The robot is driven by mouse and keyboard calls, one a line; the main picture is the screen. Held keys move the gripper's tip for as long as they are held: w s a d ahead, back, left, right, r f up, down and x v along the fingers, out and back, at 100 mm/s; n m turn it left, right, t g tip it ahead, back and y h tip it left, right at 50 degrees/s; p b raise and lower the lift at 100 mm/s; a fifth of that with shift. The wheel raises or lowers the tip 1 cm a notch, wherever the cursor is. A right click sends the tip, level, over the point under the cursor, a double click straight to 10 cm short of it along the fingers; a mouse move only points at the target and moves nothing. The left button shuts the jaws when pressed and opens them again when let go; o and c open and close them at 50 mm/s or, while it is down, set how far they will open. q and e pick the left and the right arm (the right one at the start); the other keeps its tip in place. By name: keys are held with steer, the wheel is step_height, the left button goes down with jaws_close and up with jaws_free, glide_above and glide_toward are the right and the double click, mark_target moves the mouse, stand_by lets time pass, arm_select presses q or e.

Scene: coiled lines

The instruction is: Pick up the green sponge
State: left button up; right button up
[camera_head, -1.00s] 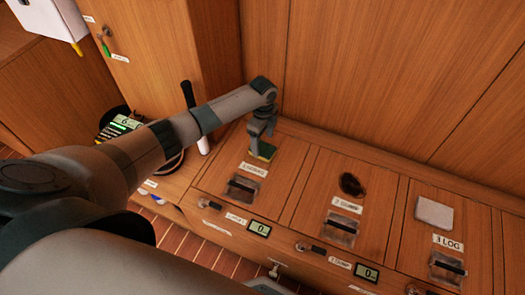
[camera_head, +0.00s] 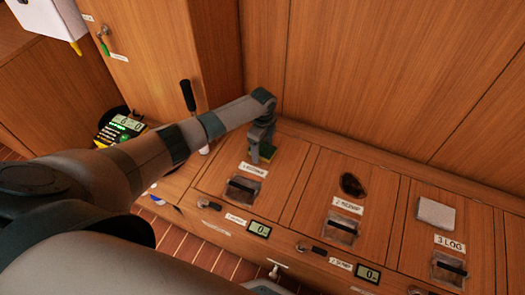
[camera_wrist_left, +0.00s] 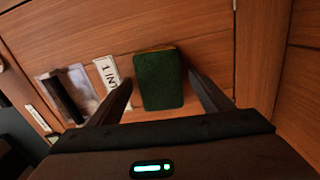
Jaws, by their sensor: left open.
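The green sponge (camera_wrist_left: 160,80) lies on the wooden bench top, dark green with a thin yellow edge, in the left wrist view. It also shows in the head view (camera_head: 268,151), partly covered by my left gripper (camera_head: 259,153). In the left wrist view my left gripper (camera_wrist_left: 160,88) is open, with one finger on each side of the sponge. The fingers look apart from it, and I cannot tell how far down they reach. My right gripper is not in view.
A label (camera_wrist_left: 111,77) and a clear-covered black handle (camera_wrist_left: 64,98) lie beside the sponge. A dark round patch (camera_head: 353,185) and a pale square pad (camera_head: 436,213) sit on the panels to the right. A black-topped white lever (camera_head: 189,100) stands left of my forearm.

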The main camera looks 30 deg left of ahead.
mark_target(263, 148)
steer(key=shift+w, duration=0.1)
arm_select(q)
steer(key=c, duration=1)
steer(key=shift+c, duration=0.6)
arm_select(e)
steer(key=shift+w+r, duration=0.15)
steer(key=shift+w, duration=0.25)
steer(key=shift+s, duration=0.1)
